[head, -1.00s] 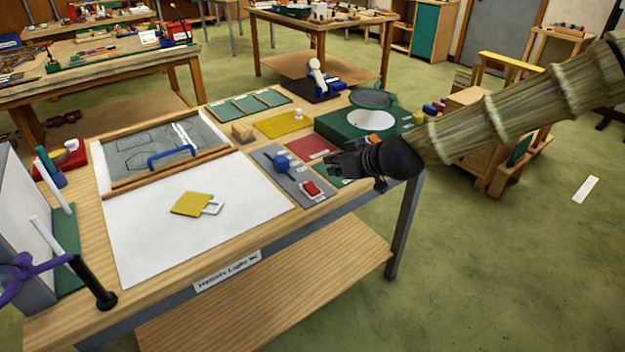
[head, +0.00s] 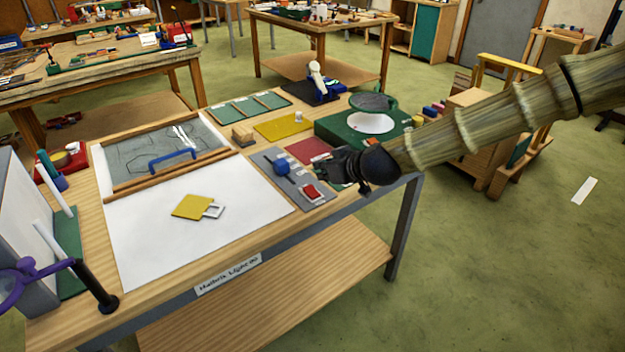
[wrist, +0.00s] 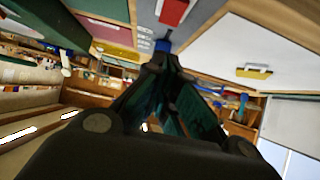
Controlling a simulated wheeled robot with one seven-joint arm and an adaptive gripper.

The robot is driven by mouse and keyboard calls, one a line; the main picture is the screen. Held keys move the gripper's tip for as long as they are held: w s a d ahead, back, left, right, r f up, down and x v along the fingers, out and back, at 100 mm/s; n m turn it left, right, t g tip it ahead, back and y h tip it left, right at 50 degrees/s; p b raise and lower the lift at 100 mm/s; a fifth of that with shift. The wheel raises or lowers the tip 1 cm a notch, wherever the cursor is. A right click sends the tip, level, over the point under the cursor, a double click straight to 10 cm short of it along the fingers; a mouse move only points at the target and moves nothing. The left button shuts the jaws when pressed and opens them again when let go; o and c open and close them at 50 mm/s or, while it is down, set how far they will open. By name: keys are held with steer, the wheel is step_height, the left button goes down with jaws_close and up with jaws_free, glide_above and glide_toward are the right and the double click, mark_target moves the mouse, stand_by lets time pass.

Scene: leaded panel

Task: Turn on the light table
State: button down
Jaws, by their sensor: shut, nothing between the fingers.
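The light table's white panel (head: 190,222) lies on the near left of the wooden bench, with a yellow square piece (head: 193,206) on it. To its right is a grey control plate (head: 270,160) with a blue knob (head: 282,168) and a red switch (head: 312,192). In the wrist view the red switch (wrist: 173,11) is at the top and the white panel (wrist: 240,50) at right. My gripper (head: 325,167) is shut and empty, just above and right of the control plate, close to the red switch. In the wrist view its fingers (wrist: 160,65) point toward the blue knob.
A green box with a round white top (head: 370,122) stands behind my gripper. A maroon mat (head: 306,150) and a yellow mat (head: 284,125) lie beyond the plate. A grey tray with a blue handle (head: 172,155) sits behind the panel.

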mark_target(315, 195)
steer(key=p+x, duration=0.1)
steer(key=x, duration=0.4)
steer(key=shift+w+a+f+p, duration=0.15)
steer(key=shift+f+p, duration=0.15)
steer(key=shift+f, duration=0.65)
steer(key=shift+w+a+f+p, duration=0.15)
steer(key=shift+f+p, duration=0.1)
steer(key=shift+f, duration=0.7)
steer(key=shift+d, duration=0.1)
steer(key=shift+w+p, duration=0.1)
steer(key=shift+p, duration=0.85)
steer(key=shift+f+g, duration=0.3)
steer(key=shift+f, duration=0.1)
steer(key=shift+s+d+f+b, duration=0.1)
steer(key=shift+s+d+b, duration=0.25)
steer(key=shift+s, duration=0.45)
